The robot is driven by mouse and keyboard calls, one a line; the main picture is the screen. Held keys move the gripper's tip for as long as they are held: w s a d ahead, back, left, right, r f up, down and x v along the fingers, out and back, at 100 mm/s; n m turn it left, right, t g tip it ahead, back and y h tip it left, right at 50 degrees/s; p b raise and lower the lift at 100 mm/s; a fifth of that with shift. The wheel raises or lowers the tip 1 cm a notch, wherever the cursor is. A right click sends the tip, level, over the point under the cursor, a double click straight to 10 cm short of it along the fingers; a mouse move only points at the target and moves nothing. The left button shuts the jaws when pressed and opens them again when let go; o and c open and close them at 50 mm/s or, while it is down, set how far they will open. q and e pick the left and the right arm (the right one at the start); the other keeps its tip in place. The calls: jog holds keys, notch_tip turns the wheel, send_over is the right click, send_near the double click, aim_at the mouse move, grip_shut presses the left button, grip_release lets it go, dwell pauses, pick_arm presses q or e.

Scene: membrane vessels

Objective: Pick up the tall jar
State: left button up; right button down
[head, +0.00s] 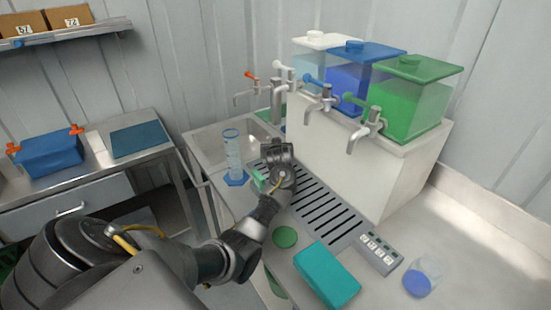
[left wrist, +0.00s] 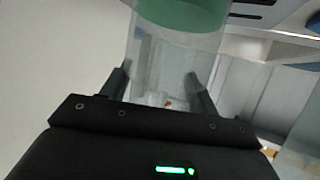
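My left gripper (head: 268,178) is over the near edge of the drip grille, beside the sink. In the left wrist view, a clear cylindrical jar with a green end (left wrist: 182,14) stands between the two fingers of the left gripper (left wrist: 160,85). This looks like the tall jar. The fingers are apart, one at each side of the clear wall; whether they press on it cannot be made out. In the head view only a small green part (head: 259,181) shows at the gripper, and the rest is hidden. My right gripper is not in view.
A clear measuring cylinder with a blue foot (head: 234,158) stands close left of the gripper. A teal box (head: 327,275), a green disc (head: 285,237) and a short clear vessel with blue (head: 419,281) are on the counter.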

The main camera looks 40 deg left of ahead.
pick_arm(q)
jog(key=c, duration=0.7)
jog(key=shift+c, duration=0.2)
jog(key=shift+r, duration=0.3)
notch_tip(320, 180, up, 2)
jog(key=shift+r+b, duration=0.2)
jog(key=shift+b, duration=0.35)
jog(key=s+r, duration=0.1)
jog(key=r, duration=0.1)
jog(key=s+d+r+p, duration=0.1)
jog(key=s+r, duration=0.1)
jog(key=s+d+r+p, duration=0.1)
jog(key=r, duration=0.1)
jog(key=shift+s+r, duration=0.15)
jog(key=s+d+r+p, duration=0.3)
jog(key=s, duration=0.5)
jog(key=shift+s+d+r, duration=0.15)
jog(key=shift+s+r, duration=0.15)
jog(key=shift+s, duration=0.1)
